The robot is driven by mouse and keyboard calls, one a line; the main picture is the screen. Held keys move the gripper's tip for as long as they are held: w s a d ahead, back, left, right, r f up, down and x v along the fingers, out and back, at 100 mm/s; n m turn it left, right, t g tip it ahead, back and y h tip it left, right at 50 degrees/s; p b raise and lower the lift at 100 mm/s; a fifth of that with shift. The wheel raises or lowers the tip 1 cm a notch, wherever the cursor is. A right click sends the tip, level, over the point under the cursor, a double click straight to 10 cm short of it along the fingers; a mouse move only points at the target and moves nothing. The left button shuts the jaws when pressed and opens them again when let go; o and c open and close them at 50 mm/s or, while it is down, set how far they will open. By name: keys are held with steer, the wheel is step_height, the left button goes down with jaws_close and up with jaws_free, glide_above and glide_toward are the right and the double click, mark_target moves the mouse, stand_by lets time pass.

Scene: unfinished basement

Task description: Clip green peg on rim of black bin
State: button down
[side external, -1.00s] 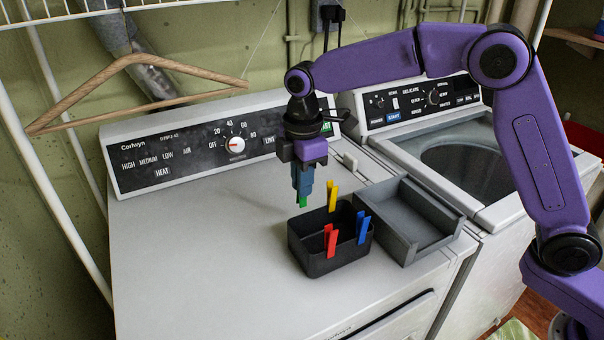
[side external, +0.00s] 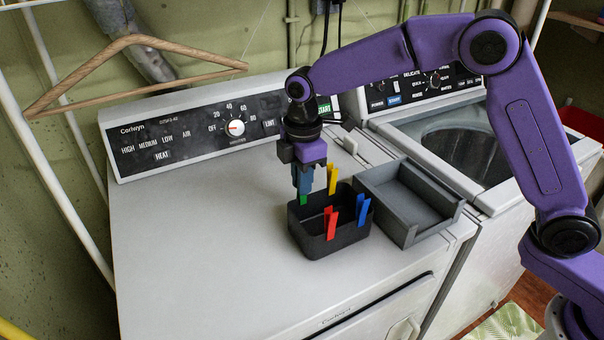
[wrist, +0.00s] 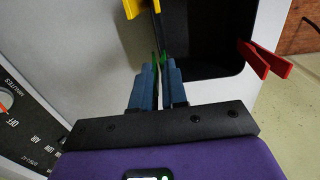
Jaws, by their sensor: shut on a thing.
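The black bin (side external: 322,241) stands on the white dryer top. A red peg (side external: 330,222), a yellow peg (side external: 332,178) and a blue peg (side external: 362,209) are clipped on its rim. My gripper (side external: 303,195) points down at the bin's back left rim, shut on the green peg (side external: 303,200). In the wrist view the green peg (wrist: 161,62) shows as a thin sliver between the blue fingers, close to the rim. The fingers hide most of it, and I cannot tell whether it straddles the rim.
A grey open tray (side external: 408,239) stands right of the bin, very close to it. The dryer's control panel (side external: 200,135) rises behind. A wooden hanger (side external: 125,75) hangs at upper left. The dryer top (side external: 200,240) is clear left of the bin.

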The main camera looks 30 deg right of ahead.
steer(key=shift+f, duration=0.15)
steer(key=c, duration=1.1)
jaws_free()
steer(key=r, duration=1.7)
steer(key=shift+s+r, duration=0.2)
steer(key=shift+r, duration=0.05)
steer(key=shift+s, duration=0.1)
steer(key=s+d+f+m, duration=0.1)
steer(key=s+d+f, duration=0.3)
steer(key=s+d, duration=0.3)
steer(key=s+d+f+m, duration=0.2)
steer(key=s+d+f, duration=0.3)
steer(key=s, duration=0.9)
steer(key=s+d+f+m, duration=0.2)
steer(key=s+d+f, duration=0.3)
steer(key=s+d, duration=0.4)
steer(key=shift+s+d+f, duration=0.1)
steer(key=shift+s, duration=1.1)
